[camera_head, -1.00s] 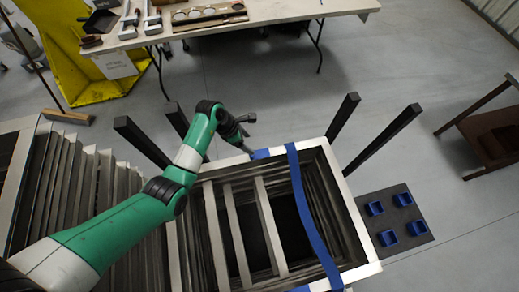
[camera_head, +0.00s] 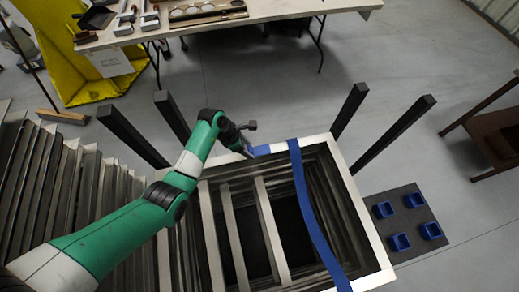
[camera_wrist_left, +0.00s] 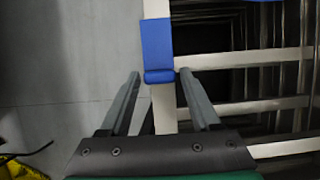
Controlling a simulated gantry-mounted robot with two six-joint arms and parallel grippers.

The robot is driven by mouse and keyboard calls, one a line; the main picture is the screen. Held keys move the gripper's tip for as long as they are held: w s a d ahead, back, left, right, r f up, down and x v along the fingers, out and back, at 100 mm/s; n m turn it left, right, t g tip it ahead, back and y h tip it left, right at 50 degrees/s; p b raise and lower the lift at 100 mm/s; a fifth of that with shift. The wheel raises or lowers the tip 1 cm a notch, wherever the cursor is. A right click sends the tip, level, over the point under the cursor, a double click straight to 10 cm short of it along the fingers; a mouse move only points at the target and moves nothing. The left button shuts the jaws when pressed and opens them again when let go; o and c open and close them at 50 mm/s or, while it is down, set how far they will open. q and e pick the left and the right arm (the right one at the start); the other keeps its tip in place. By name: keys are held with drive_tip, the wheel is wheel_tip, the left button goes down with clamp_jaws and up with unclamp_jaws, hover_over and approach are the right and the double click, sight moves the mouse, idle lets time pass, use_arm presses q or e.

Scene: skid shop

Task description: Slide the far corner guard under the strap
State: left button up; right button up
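The far corner guard (camera_head: 261,150) is a small blue piece on the far rail of the frame stack (camera_head: 343,180), left of the strap. It also shows in the left wrist view (camera_wrist_left: 158,48), seated over the pale rail. The blue strap (camera_head: 309,205) runs across the stack from far rail to near side. A bare stretch of rail seems to lie between guard and strap. My left gripper (camera_head: 247,143) is at the guard's left end. In the wrist view its fingers (camera_wrist_left: 160,88) are apart, either side of the rail, just short of the guard's end. My right gripper is not in view.
Dark upright posts (camera_head: 348,110) stand around the stack. A dark mat (camera_head: 437,212) with several blue guards lies on the floor at right. More frames (camera_head: 60,185) stand at left. A tool table (camera_head: 225,14) is at the back.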

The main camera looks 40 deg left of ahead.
sight(263, 150)
use_arm(q)
drive_tip(key=c, duration=0.8)
drive_tip(key=shift+o, duration=0.2)
drive_tip(key=shift+w+d+f+b, duration=0.1)
drive_tip(key=shift+w+d+b, duration=0.35)
drive_tip(key=shift+w, duration=0.2)
drive_tip(key=shift+w+d+b, duration=0.35)
drive_tip(key=shift+w+d, duration=0.05)
drive_tip(key=shift+w, duration=0.25)
drive_tip(key=shift+w+d, duration=0.25)
drive_tip(key=shift+w, duration=0.15)
